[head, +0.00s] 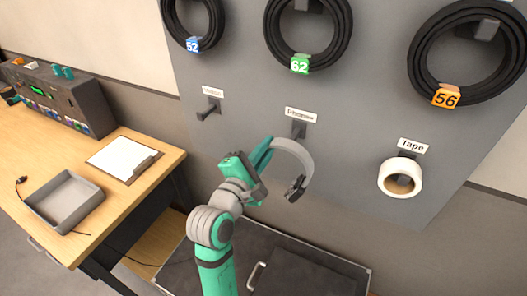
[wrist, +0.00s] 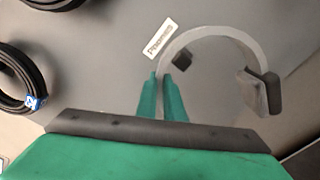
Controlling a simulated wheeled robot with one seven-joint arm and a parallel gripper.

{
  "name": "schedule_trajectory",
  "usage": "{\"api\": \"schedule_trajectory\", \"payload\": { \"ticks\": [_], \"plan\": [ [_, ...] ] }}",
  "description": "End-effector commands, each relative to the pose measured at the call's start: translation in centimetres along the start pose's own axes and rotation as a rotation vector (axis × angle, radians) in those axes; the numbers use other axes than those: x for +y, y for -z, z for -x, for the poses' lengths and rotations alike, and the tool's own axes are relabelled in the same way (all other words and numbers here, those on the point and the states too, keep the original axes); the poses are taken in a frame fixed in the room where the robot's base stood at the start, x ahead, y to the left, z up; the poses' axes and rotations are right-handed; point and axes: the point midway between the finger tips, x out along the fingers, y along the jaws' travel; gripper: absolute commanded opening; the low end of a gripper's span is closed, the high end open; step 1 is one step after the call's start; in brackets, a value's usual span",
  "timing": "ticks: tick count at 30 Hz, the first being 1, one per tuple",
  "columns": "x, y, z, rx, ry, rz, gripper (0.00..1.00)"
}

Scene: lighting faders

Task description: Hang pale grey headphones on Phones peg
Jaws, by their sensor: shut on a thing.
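The pale grey headphones (head: 304,157) are in my gripper (head: 268,148), just below the Phones label (head: 301,115) in the head view. The Phones peg (head: 299,130) sticks out of the panel under that label, close above the headband. I cannot tell whether the band touches it. In the wrist view my gripper (wrist: 163,95) is shut on one side of the headband (wrist: 210,34). The band arches up and right to a dark ear cup (wrist: 262,92). A dark block (wrist: 182,60), seemingly the peg, shows under the arch.
A roll of tape (head: 400,178) hangs on the Tape peg to the right. An empty peg (head: 208,110) is to the left. Coiled cables (head: 308,38) hang above. A dark case (head: 300,272) stands below. A wooden desk (head: 120,190) with a grey tray (head: 62,199) is at left.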

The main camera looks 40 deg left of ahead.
Motion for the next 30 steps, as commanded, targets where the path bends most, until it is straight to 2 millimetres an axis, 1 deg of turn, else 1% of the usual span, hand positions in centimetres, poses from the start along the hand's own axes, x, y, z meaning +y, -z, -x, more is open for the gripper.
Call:
{"api": "schedule_trajectory", "payload": {
  "ticks": [30],
  "plan": [
    [-0.1,0.3,-6.9,0.002,-0.001,-0.001,0.0]
  ]
}}
